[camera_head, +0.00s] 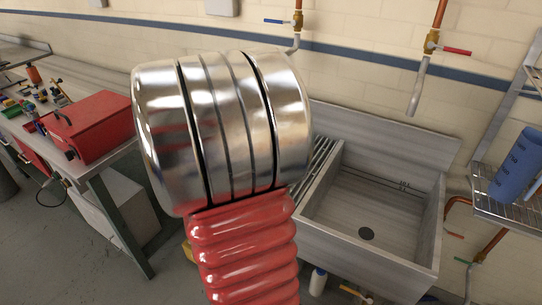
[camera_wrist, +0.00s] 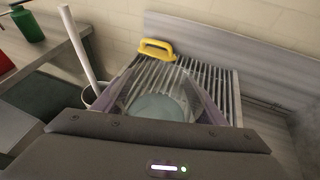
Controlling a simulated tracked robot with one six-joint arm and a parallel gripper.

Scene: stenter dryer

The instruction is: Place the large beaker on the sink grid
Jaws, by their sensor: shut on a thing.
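The sink grid (camera_wrist: 215,82) is a rack of metal bars beside the sink; in the head view only its right part (camera_head: 318,158) shows past my arm. My gripper (camera_wrist: 163,80) is over the grid in the wrist view, its two purple-grey fingers shut on a clear beaker (camera_wrist: 160,107). The beaker is see-through with a pale round end, and the bars show through it. I cannot tell whether it touches the bars. The gripper and beaker are hidden behind my arm in the head view.
A yellow-handled object (camera_wrist: 156,48) lies at the grid's far edge. A white rod (camera_wrist: 78,45) stands in a container left of the grid. The sink basin (camera_head: 375,215) is empty. A red toolbox (camera_head: 90,126) sits on the left bench.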

